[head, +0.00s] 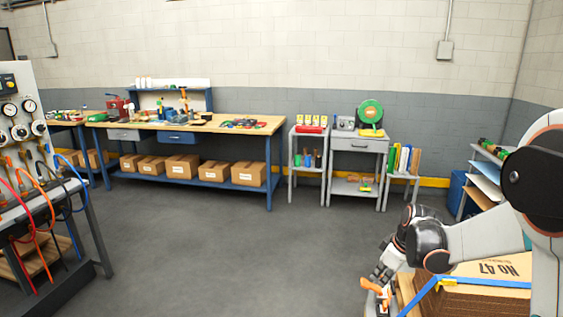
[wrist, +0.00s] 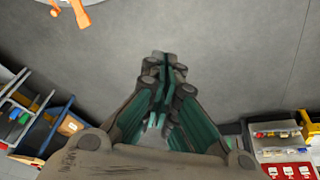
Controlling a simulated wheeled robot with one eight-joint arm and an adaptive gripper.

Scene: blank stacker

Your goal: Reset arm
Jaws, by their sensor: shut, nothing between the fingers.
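My gripper (head: 378,279) shows at the lower right of the head view, at the end of my bent arm, close beside a stack of cardboard. In the wrist view my gripper (wrist: 163,65) is shut, its fingers together with nothing between them. The grey floor lies beyond the fingertips. An orange thing (head: 371,286) shows right by the fingers in the head view, and an orange piece (wrist: 73,14) is at the top left of the wrist view. I cannot tell whether it touches the gripper.
Flat cardboard (head: 490,270) with a blue strap lies at the lower right, under my arm. A workbench (head: 235,125) with boxes below stands at the back wall. Small grey carts (head: 358,143) stand right of it. A gauge panel (head: 20,100) with hoses is at left. The middle floor is clear.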

